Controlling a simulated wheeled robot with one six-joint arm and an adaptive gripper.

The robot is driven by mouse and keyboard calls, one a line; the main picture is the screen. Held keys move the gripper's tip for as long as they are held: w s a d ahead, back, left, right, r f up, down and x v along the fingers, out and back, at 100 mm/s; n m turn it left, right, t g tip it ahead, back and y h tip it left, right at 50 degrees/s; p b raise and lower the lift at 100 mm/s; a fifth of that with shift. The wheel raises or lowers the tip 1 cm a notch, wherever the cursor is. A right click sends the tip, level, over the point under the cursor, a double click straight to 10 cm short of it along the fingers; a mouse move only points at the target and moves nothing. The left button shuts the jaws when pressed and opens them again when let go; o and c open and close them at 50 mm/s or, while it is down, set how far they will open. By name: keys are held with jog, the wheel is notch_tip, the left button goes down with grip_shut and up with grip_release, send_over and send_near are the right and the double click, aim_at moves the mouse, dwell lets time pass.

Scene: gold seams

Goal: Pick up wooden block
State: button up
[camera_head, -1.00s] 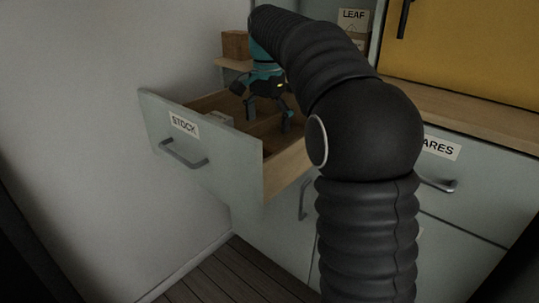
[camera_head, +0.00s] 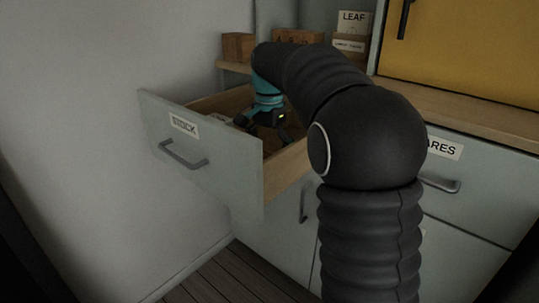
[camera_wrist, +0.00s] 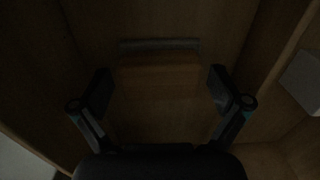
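The wooden block (camera_wrist: 158,75) lies inside the open drawer and shows dimly in the wrist view, between and slightly ahead of my fingers. My gripper (camera_wrist: 160,88) is open, one finger on each side of the block with gaps between. In the head view my gripper (camera_head: 268,135) reaches down into the drawer marked STOCK (camera_head: 205,160). There the drawer front and my arm hide the block.
The drawer's wooden side wall (camera_head: 287,172) stands close to the right of my gripper. A pale item (camera_wrist: 302,80) shows at the right in the wrist view. Boxes, one labelled LEAF (camera_head: 352,22), sit on the shelf behind. A yellow door (camera_head: 465,50) is at the upper right.

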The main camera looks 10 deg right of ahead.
aim_at(269, 146)
jog(key=c, duration=0.9)
jog(key=shift+r, duration=0.1)
notch_tip(269, 146, up, 10)
jog(key=shift+f+p, duration=0.1)
jog(key=shift+p, duration=0.9)
